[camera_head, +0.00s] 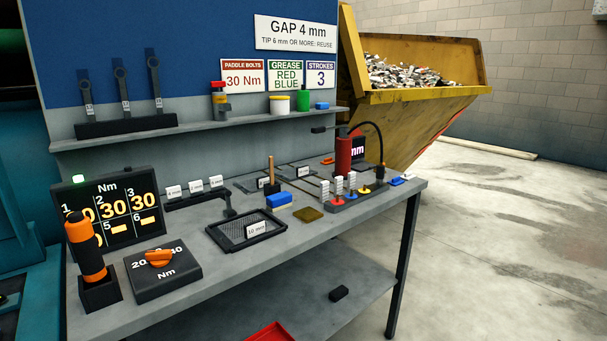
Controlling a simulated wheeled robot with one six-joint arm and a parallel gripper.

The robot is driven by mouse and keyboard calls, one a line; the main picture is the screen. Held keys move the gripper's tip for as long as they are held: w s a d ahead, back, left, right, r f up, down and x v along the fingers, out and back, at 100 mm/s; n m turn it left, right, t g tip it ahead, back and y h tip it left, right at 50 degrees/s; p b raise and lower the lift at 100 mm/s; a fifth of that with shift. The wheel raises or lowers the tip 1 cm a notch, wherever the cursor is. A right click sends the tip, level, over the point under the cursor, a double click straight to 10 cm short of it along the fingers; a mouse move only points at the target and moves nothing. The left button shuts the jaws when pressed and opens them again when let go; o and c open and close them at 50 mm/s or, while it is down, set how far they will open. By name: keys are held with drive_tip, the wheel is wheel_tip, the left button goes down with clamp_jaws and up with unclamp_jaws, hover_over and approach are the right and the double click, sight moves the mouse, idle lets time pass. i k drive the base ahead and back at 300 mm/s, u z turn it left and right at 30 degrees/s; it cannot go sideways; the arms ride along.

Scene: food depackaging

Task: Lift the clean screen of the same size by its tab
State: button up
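A dark framed mesh screen (233,234) lies flat at the front middle of the bench in the head view. A dark rack (190,202) at the back left carries three white tags, also too small to read surely. I cannot tell which frame is clean. My gripper is not in view.
The grey bench (200,307) also bears an orange-handled tool (85,245), an Nm dial box (162,271), a display (115,210), a blue block (278,201), a red cylinder (343,155) and several coloured pegs. A yellow skip (425,97) stands behind. The floor at right is clear.

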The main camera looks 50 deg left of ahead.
sight(291, 175)
drive_tip(key=u, duration=0.1)
drive_tip(key=i, duration=1.4)
drive_tip(key=u, duration=0.85)
drive_tip(key=i, duration=0.9)
drive_tip(key=u, duration=0.9)
